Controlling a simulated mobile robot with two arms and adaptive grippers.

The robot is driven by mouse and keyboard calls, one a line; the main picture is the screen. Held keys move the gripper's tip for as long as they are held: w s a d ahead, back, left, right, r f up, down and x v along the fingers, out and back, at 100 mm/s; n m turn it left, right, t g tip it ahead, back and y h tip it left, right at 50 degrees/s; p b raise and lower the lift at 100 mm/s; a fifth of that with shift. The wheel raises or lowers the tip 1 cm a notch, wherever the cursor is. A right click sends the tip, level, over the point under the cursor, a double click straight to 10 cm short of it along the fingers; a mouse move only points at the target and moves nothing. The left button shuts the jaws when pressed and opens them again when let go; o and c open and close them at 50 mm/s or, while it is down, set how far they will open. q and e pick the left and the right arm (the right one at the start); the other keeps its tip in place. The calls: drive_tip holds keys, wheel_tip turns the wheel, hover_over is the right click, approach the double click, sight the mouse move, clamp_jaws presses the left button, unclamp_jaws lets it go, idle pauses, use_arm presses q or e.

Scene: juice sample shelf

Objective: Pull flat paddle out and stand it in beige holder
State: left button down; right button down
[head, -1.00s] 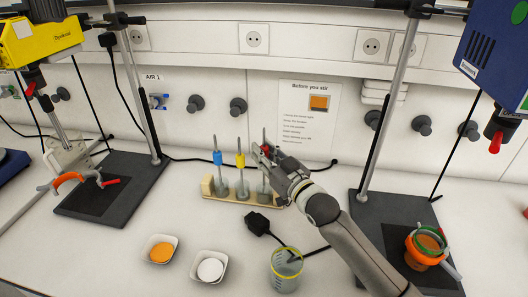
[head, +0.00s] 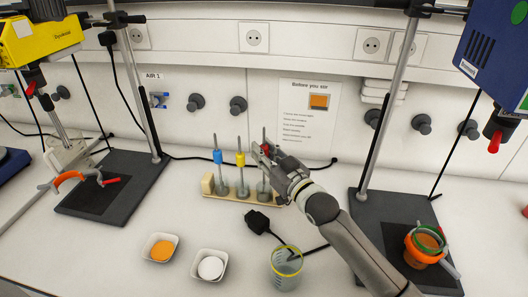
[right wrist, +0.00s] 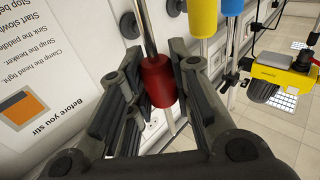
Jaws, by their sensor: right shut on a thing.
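A beige holder (head: 206,185) stands on the bench near the wall. Three upright stirring rods stand in a row at it, with a blue collar (head: 217,157), a yellow collar (head: 240,160) and a red collar (head: 265,150). Their lower ends look wide and grey; I cannot tell which one is the flat paddle. My right gripper (head: 262,153) is shut on the red-collared rod at the row's right end. In the right wrist view the red collar (right wrist: 158,80) sits between the fingers. My left gripper is not in view.
A black plug (head: 257,222) and its cable lie in front of the holder. A beaker (head: 287,270), a dish of orange powder (head: 161,249) and a dish of white powder (head: 210,267) stand nearer. Stirrer stands (head: 110,185) flank both sides. A notice (head: 310,120) hangs behind.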

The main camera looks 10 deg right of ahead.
drive_tip(key=shift+f+b, duration=0.75)
drive_tip(key=shift+f, duration=0.7)
drive_tip(key=c, duration=1.2)
unclamp_jaws()
drive_tip(key=shift+s, duration=0.1)
drive_tip(key=v, duration=1.2)
